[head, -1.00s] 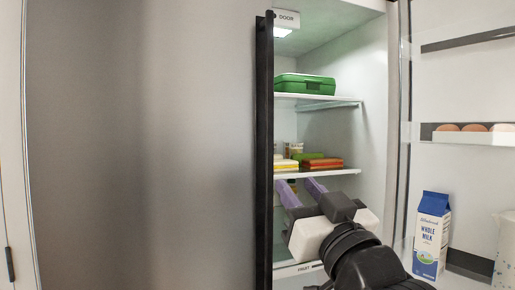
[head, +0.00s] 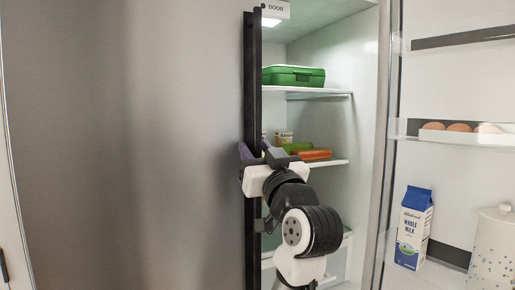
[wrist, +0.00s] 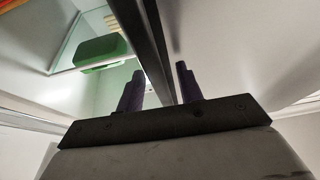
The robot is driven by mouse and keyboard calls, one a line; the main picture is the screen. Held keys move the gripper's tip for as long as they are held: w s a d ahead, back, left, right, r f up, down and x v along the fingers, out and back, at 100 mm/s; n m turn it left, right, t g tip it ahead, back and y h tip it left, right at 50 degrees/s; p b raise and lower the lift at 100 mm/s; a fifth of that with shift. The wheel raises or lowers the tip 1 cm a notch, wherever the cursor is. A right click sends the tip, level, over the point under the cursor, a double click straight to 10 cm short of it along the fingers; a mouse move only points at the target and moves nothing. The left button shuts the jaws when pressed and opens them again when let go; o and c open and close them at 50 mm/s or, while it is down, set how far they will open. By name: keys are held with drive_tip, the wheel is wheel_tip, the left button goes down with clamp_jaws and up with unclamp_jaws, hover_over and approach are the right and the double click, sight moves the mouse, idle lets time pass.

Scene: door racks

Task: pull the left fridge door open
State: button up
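The left fridge door (head: 150,150) is a broad grey panel filling the left of the head view. A long black vertical bar (head: 250,80) runs along its right edge. My gripper (head: 256,153) is at this bar, about mid-height in the head view. In the wrist view, the purple fingers of my gripper (wrist: 159,68) stand apart, one on each side of the dark bar (wrist: 148,40). A gap shows between the right finger and the bar; contact on the left finger is unclear. My wrist hides part of the bar.
The right side stands open, with shelves holding a green box (head: 293,76) and small food packs (head: 314,154). The opened right door (head: 450,80) carries eggs (head: 458,127), a milk carton (head: 413,228) and a pale canister (head: 492,250).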

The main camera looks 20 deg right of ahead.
clamp_jaws()
drive_tip(key=shift+s, duration=0.15)
idle(0.4)
